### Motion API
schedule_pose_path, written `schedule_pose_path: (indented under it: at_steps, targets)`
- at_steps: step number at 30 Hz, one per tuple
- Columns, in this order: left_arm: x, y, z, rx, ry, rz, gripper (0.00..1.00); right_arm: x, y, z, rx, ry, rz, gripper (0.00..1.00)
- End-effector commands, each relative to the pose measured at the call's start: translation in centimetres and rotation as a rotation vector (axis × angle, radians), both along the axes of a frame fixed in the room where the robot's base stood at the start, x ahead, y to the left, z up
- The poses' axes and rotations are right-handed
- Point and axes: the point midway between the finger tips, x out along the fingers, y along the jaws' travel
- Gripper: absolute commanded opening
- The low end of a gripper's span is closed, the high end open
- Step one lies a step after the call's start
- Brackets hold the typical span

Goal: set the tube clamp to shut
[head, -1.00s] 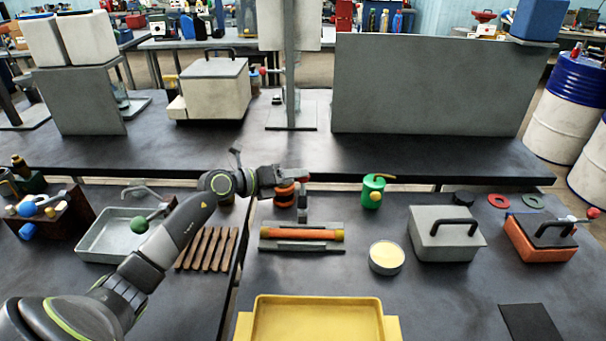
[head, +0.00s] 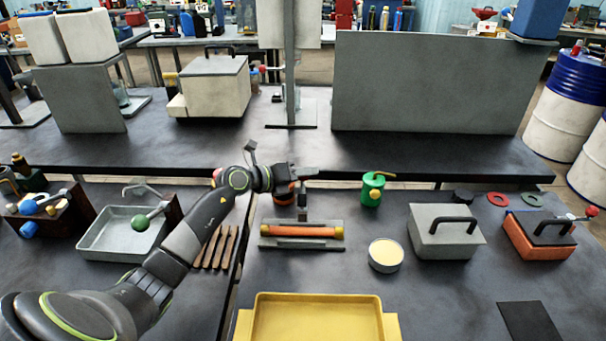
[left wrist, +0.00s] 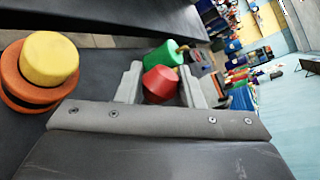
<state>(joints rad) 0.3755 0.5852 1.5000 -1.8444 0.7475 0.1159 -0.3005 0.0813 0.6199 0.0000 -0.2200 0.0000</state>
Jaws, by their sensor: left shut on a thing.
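The tube clamp (head: 302,243) stands on the table in the middle of the head view. It has a grey base, an orange tube with yellow ends (head: 302,232) lying across it, and a grey upright piece (head: 303,213) behind the tube. My left gripper (head: 304,173) is over the top of this upright piece. In the left wrist view, a red knob (left wrist: 161,84) sits between its two grey fingers, and they are shut on it. The link between knob and clamp is hidden. My right gripper is not in view.
An orange round part (head: 284,195) stands close beside the gripper. A yellow tray (head: 316,318) lies in front.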

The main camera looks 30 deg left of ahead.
Motion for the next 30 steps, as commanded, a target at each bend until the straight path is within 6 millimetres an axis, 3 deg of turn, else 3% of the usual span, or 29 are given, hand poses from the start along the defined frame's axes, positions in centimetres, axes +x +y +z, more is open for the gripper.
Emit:
schedule_pose_path:
  at_steps: [14, 30]
  targets:
    - [-0.5, -0.2, 0.1, 0.027, -0.053, 0.000, 0.00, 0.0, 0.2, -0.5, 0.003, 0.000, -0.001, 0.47]
    - [-3.5, -1.7, 1.0, 0.143, -0.301, -0.001, 0.00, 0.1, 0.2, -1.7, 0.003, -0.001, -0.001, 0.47]
